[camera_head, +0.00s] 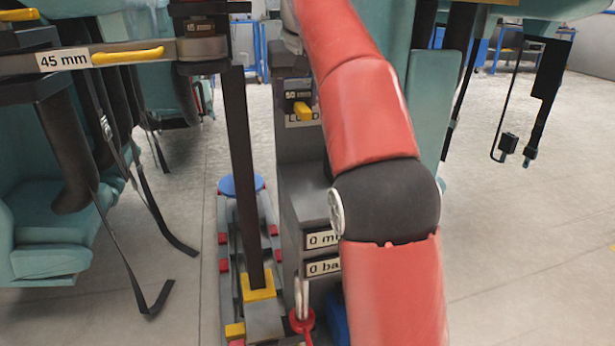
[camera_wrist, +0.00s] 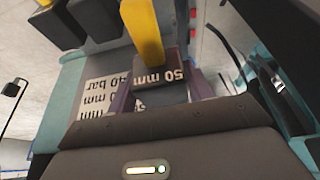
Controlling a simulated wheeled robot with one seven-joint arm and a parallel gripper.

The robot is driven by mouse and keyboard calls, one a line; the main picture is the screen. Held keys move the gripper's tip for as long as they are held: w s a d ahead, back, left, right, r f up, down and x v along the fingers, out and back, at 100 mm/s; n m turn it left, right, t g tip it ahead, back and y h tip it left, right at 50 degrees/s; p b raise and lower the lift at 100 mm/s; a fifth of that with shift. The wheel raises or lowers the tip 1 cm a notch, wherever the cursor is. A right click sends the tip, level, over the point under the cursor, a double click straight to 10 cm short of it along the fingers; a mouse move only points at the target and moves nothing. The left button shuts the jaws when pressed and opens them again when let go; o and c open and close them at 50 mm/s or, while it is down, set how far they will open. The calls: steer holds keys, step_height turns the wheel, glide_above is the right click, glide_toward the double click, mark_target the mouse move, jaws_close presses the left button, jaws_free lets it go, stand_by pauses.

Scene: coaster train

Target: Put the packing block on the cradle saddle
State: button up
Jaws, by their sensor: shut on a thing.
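A dark packing block (camera_wrist: 160,72) marked "50 mm", with a yellow handle (camera_wrist: 146,30), is just ahead of my gripper (camera_wrist: 162,95) in the wrist view. My gripper is shut on it; its dark housing hides the lower part of the grip. My gripper is not clear there. I cannot tell which part is the cradle saddle, or whether the block touches the column.
A horizontal bar (camera_head: 20,65) marked "45 mm" with a yellow handle (camera_head: 128,56) crosses the upper left. A dark post (camera_head: 247,170) stands on the grey track (camera_head: 225,270). Teal seats (camera_head: 40,220) with hanging straps are at the left. Open floor (camera_head: 530,240) lies at the right.

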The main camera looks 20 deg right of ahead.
step_height(320, 180, down, 15)
steer(key=b, duration=0.7)
steer(key=shift+f, duration=0.15)
steer(key=shift+f, duration=0.15)
steer(key=o, duration=1.5)
steer(key=shift+c, duration=0.2)
steer(key=p+v, duration=0.4)
steer(key=v, duration=0.8)
steer(key=shift+s, duration=0.1)
